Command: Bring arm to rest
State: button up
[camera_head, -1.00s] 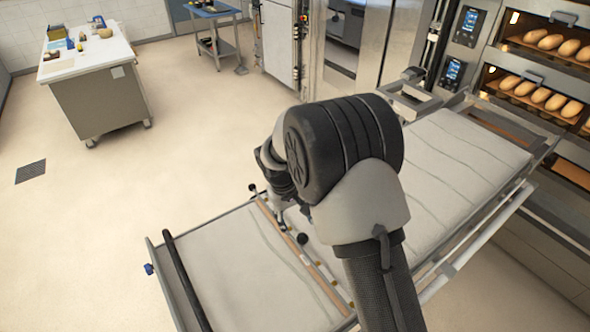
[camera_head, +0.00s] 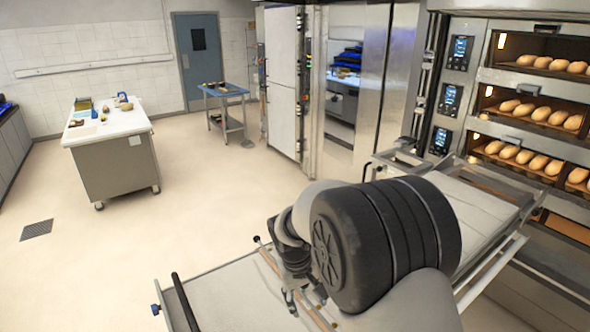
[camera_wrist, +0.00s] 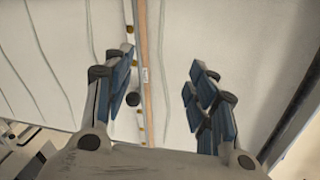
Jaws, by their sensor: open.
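My gripper (camera_head: 304,299) is small and partly hidden by my arm in the head view, above the near part of the loader. In the wrist view my gripper (camera_wrist: 160,88) has its two blue-padded fingers spread wide, with nothing between them. Beyond the fingers lie the loader's pale cloth belt (camera_wrist: 55,50) and a wooden strip (camera_wrist: 142,60) with a dark round knob beside it. I cannot tell the exact gap between the fingers and the belt. My arm's dark elbow covers the middle of the loader in the head view.
The belt loader (camera_head: 473,213) runs toward the deck ovens (camera_head: 520,95), which hold several loaves. A white-topped table (camera_head: 108,124) stands at left and a blue trolley (camera_head: 225,91) behind. The floor (camera_head: 130,225) at left is clear around a drain grate (camera_head: 37,229).

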jog(key=s+d+r+m+t+y+b, duration=0.1)
jog(key=s+d+r+b, duration=0.3)
jog(key=s, duration=0.3)
jog(key=s+d+r+m+t+b, duration=0.1)
jog(key=s+d+r+b, duration=0.25)
jog(key=s+b, duration=0.3)
jog(key=s+d+f+m+b, duration=0.1)
jog(key=s+d+f+b, duration=0.1)
jog(key=s, duration=0.5)
jog(key=s+d+f+m+t+b, duration=0.1)
jog(key=s+f+b, duration=0.3)
jog(key=s, duration=0.4)
jog(key=shift+d+f+t+y+b, duration=0.3)
jog(key=shift+d+f+b, duration=0.05)
jog(key=shift+b, duration=0.15)
jog(key=shift+s, duration=0.1)
